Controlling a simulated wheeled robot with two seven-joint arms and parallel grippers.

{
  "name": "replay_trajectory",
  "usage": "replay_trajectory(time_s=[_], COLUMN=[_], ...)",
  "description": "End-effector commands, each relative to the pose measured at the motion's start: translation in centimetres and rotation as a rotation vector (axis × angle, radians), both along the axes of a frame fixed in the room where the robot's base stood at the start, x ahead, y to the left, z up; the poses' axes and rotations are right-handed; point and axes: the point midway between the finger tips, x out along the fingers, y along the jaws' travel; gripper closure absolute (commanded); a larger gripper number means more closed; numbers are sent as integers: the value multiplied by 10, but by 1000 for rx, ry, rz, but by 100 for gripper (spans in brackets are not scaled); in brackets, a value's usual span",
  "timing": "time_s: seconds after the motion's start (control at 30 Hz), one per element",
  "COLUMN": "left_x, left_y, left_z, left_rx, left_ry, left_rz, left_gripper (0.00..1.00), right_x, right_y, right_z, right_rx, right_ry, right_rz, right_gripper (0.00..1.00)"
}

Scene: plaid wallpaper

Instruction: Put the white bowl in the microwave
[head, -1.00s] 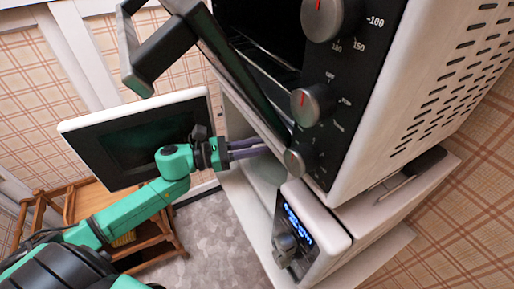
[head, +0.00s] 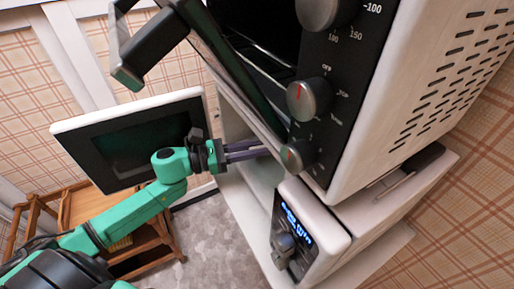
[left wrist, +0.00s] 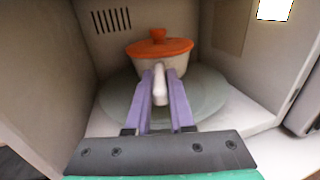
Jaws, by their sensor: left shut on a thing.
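The white bowl (left wrist: 175,64) has an orange lid (left wrist: 160,47) with a knob and a pale handle (left wrist: 160,86) pointing at the camera. It is inside the microwave, over the round glass turntable (left wrist: 205,92); I cannot tell if it touches the plate. My left gripper (left wrist: 160,78) is shut on the handle, one purple finger on each side. In the head view my left gripper (head: 258,150) reaches into the white microwave (head: 322,232), and the bowl is hidden there. The microwave door (head: 130,140) stands open at the left. My right gripper is not in view.
A larger white oven (head: 400,90) with knobs sits above the microwave, its own door (head: 225,70) hanging open with a handle over my left arm. A wooden rack (head: 150,250) stands low at the left. Inside, microwave walls (left wrist: 95,60) lie close around the bowl.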

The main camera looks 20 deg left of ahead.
Motion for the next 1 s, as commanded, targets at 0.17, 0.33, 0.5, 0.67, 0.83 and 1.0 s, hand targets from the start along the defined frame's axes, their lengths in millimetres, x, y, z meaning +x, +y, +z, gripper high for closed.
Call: replay_trajectory(time_s=[0.17, 0.33, 0.5, 0.67, 0.83, 1.0], left_x=[0, 0, -4, -18, -33, -43], left_y=[0, 0, 5, 24, 47, 59], left_z=[1, 1, -3, -6, -4, -1], left_rx=[-1, 0, 0, 3, -1, 0], left_ry=[-2, -1, 2, 3, 0, -1], left_rz=[0, 0, 1, 1, 2, 0], left_gripper=[44, 44, 44, 44, 44, 44], right_x=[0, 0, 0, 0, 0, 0], right_y=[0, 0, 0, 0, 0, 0], right_z=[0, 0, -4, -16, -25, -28], right_rx=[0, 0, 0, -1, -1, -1], right_ry=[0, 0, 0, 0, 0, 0], right_rz=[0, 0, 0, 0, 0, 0], right_gripper=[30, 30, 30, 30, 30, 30])
